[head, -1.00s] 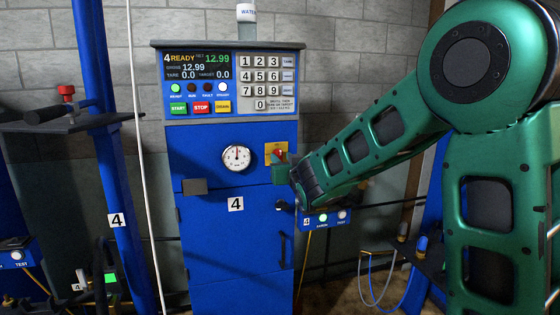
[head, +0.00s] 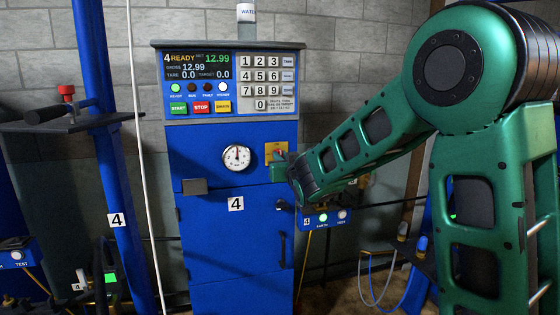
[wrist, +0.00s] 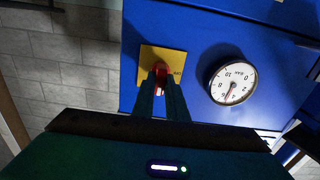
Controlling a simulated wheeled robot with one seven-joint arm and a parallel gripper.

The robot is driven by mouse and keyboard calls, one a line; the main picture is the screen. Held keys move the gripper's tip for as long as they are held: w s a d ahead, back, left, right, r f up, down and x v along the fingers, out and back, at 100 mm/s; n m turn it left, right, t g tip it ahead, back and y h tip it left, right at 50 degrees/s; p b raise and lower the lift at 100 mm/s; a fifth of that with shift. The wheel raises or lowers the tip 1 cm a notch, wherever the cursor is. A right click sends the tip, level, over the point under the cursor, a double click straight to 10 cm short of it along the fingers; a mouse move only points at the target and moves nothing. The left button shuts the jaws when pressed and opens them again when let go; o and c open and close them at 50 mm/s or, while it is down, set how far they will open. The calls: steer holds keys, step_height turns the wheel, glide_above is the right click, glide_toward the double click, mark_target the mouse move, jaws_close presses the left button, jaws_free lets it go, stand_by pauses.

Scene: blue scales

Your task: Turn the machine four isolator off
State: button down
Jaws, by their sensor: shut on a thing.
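The machine four isolator is a red knob on a yellow plate (head: 270,148) on the blue cabinet's front, right of the dial gauge. In the wrist view the yellow plate (wrist: 176,60) and the red knob (wrist: 160,69) show, with my gripper (wrist: 160,80) on it. The two green fingers are shut on the knob, one on each side, and they hide part of it. In the head view my gripper (head: 280,168) covers most of the knob. The knob's exact angle is hard to read.
The blue machine four cabinet (head: 230,240) has a keypad and lit display (head: 198,67) above. A white dial gauge (head: 236,158) sits left of the isolator and shows in the wrist view (wrist: 233,83). A small earth/test box (head: 327,218) is just below my wrist.

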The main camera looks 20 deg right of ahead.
steer(key=shift+a+f+n, duration=0.15)
steer(key=shift+f+n, duration=0.05)
steer(key=shift+n, duration=2.75)
steer(key=shift+a+f+n, duration=0.1)
steer(key=shift+f+n, duration=0.05)
steer(key=shift+n, duration=2.75)
steer(key=shift+a+f+n, duration=0.15)
steer(key=shift+f+n, duration=0.05)
steer(key=shift+n, duration=2.75)
steer(key=c, duration=1.8)
jaws_free()
steer(key=shift+a, duration=0.1)
steer(key=shift+o, duration=0.2)
steer(key=shift+r, duration=0.1)
